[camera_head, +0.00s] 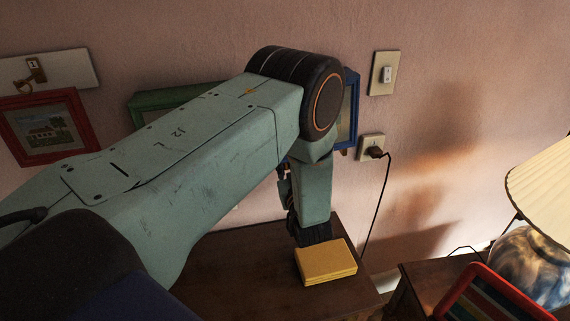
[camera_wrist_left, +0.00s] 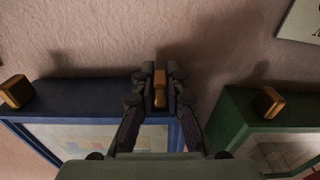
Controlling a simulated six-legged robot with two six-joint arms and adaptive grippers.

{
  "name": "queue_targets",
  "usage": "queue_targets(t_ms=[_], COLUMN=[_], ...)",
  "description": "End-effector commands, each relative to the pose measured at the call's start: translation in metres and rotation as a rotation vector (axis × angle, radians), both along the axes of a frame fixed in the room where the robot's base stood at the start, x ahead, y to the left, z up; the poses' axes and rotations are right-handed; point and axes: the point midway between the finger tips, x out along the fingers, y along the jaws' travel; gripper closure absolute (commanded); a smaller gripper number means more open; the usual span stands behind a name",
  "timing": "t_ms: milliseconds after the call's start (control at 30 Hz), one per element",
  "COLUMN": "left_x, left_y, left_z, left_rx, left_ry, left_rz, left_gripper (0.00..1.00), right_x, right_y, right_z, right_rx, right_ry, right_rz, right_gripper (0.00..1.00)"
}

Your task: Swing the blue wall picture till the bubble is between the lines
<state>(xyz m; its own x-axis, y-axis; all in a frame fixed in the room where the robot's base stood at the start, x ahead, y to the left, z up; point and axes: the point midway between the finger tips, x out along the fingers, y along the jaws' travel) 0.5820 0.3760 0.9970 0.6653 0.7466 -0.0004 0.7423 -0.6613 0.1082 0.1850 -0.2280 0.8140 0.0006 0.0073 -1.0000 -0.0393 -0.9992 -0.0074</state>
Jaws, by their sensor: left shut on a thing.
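The blue wall picture (camera_head: 351,110) hangs on the pink wall, mostly hidden behind my left arm in the head view; its right edge shows. In the left wrist view the blue frame (camera_wrist_left: 85,92) shows close up, with a small brass-coloured block (camera_wrist_left: 17,92) at its far left corner. My left gripper (camera_wrist_left: 160,82) is shut on another small brass-coloured tab (camera_wrist_left: 160,98) at the near corner of the blue frame. In the head view the fingers are largely hidden behind the arm. No bubble or lines can be made out. My right gripper is not in view.
A green-framed picture (camera_wrist_left: 235,108) hangs close beside the blue one, with its own brass-coloured block (camera_wrist_left: 267,102). A red-framed picture (camera_head: 74,108) hangs farther left. A socket (camera_head: 371,143) with a plugged-in cord is on the right. A yellow stack (camera_head: 326,262) lies on the table (camera_head: 235,275).

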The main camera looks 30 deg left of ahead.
Motion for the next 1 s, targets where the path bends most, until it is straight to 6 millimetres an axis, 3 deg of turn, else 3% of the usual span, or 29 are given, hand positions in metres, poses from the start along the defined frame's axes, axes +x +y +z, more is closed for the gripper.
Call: queue_targets(t_ms=[733, 767, 1000], left_x=[-0.0043, -0.0043, -0.0047], left_y=[0.0049, 0.0049, 0.0047], left_z=[0.0053, 0.0053, 0.0045], left_rx=[0.036, 0.036, 0.035], left_ry=[0.035, 0.035, 0.037], left_rz=[0.000, 0.000, 0.000], left_gripper=[1.00, 0.85, 0.65], right_x=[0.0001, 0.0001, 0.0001], right_y=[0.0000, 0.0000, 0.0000], right_z=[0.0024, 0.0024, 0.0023], right_rx=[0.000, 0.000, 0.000], right_ry=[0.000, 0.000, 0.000], right_rz=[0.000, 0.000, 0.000], right_gripper=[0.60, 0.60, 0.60])
